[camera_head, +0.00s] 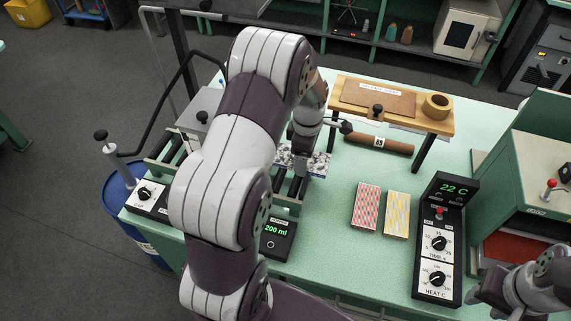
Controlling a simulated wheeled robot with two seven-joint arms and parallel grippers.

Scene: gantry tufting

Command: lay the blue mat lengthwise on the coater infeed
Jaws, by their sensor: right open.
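A speckled white and dark piece with a bluish edge (318,163), likely the blue mat, lies across or just above the dark rollers of the coater infeed (293,193). My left gripper (300,168) points down at its left part. Its fingertips are too small and shaded to show whether they grip the piece. My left arm hides the piece's left end and much of the coater. My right gripper (484,287) is open and empty at the lower right, away from the mats.
A pink mat (366,208) and a yellow mat (397,214) lie on the green table. A control box (438,235) reading 22 C stands to their right. A wooden stand (420,117) and a brown roll (378,144) are behind. A 200 ml display (278,236) sits in front.

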